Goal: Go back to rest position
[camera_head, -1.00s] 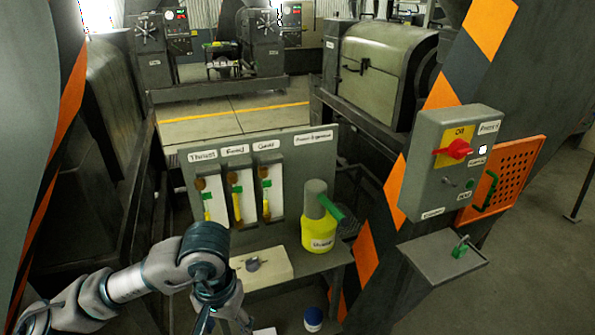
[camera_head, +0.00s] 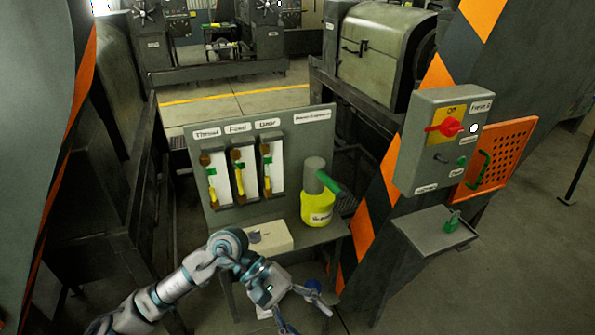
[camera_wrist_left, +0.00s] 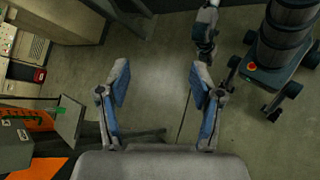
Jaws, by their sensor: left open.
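My left gripper (camera_head: 303,312) is in the lower middle of the head view, low in front of the small bench. Its fingers are spread apart. The left wrist view shows the gripper (camera_wrist_left: 160,85) open, with only bare floor between its fingers.
A bench (camera_head: 315,236) holds a yellow-and-grey bottle (camera_head: 318,205) and a pale box (camera_head: 262,238) below a gauge panel (camera_head: 288,150). A grey switch box (camera_head: 440,150) with a red knob and a small shelf (camera_head: 428,236) stand to the right. Open floor (camera_head: 510,290) lies at far right.

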